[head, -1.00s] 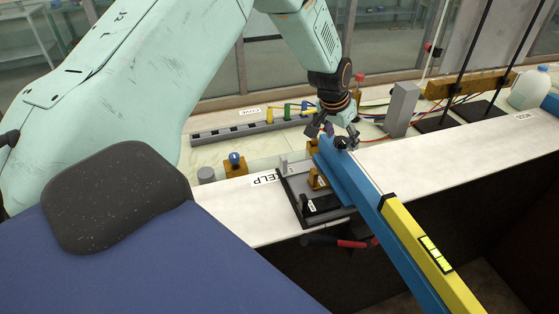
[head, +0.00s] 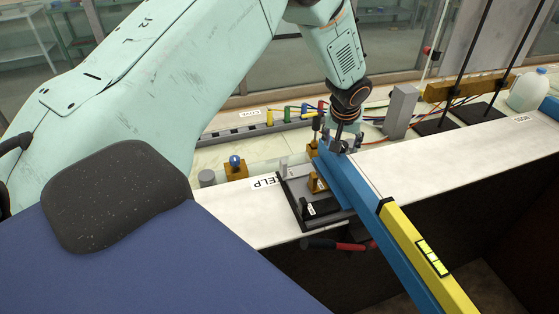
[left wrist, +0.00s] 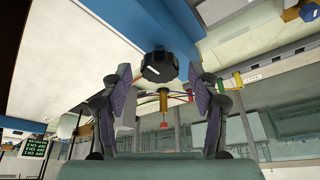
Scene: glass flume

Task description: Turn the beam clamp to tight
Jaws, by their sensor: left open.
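The clamp knob (left wrist: 160,66), dark, faceted and with a white mark, shows in the left wrist view. It is between and just beyond the two open fingers of my left gripper (left wrist: 160,90), with a gap on both sides. In the head view my left gripper (head: 341,145) points down at the far end of the blue beam (head: 365,195) and hides the knob. The blue beam lies across the white ledge and reaches toward me. My right gripper is not in view.
A yellow bar (head: 415,245) lies along the blue beam. A black tray (head: 298,200) with small fittings sits left of the beam. A grey block (head: 401,108) stands behind to the right. A red-and-black handled tool (head: 340,245) hangs below the ledge edge.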

